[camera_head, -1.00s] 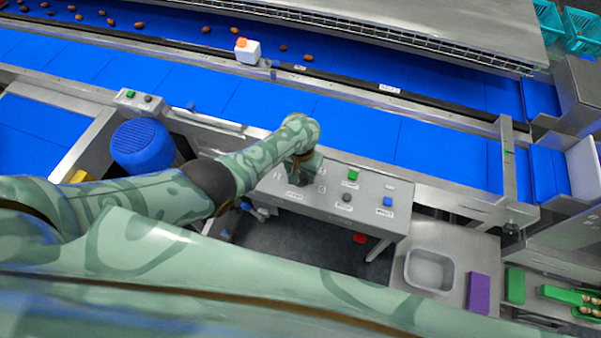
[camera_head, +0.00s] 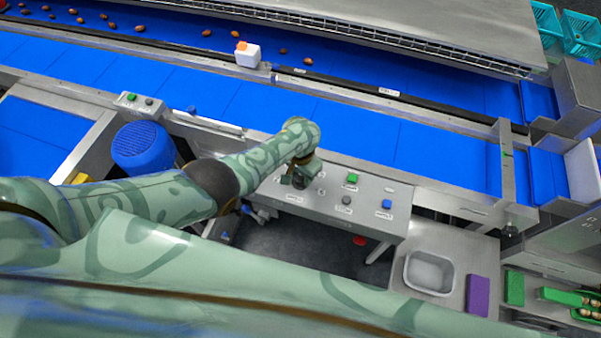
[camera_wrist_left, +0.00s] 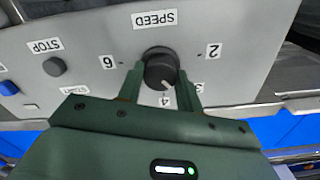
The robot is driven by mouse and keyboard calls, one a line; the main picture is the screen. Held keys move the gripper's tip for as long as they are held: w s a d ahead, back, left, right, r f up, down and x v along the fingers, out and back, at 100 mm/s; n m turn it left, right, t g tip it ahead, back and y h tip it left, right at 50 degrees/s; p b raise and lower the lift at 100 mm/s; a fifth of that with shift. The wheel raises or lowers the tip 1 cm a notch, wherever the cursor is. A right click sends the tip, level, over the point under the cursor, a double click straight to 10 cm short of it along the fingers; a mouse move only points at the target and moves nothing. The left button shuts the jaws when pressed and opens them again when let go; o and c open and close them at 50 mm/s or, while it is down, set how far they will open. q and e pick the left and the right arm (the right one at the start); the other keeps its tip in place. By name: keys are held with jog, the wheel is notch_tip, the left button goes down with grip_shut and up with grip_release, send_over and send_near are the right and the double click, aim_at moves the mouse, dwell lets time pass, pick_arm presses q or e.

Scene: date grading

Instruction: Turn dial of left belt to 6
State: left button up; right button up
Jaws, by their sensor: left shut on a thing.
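The black speed dial (camera_wrist_left: 161,70) sits on the grey control panel (camera_wrist_left: 90,25), among the labels 2, 3, 4 and 6 and the word SPEED, which appear upside down in the left wrist view. Its white pointer line is near the label 4 (camera_wrist_left: 166,100). My left gripper (camera_wrist_left: 160,78) is shut on the dial, one finger on each side. In the head view my left gripper (camera_head: 301,178) is over the left part of the panel and hides much of the dial. My right gripper is out of view.
A green button (camera_head: 352,178), a grey stop button (camera_head: 347,199) and a blue button (camera_head: 387,203) stand right of the dial. The blue belt (camera_head: 350,130) runs behind the panel. A blue motor (camera_head: 142,146) is at left, and a grey basin (camera_head: 429,273) at right.

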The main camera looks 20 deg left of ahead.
pick_arm(q)
jog(key=m, duration=0.3)
jog(key=shift+s+m, duration=0.1)
jog(key=shift+m, duration=0.3)
jog(key=m, duration=0.2)
jog(key=shift+m+p, duration=0.3)
jog(key=shift+m, duration=0.1)
jog(key=m, duration=1)
jog(key=shift+m, duration=0.4)
jog(key=m, duration=0.3)
jog(key=shift+f+m, duration=0.1)
jog(key=shift+m, duration=0.2)
jog(key=m, duration=0.4)
jog(key=shift+m, duration=1.2)
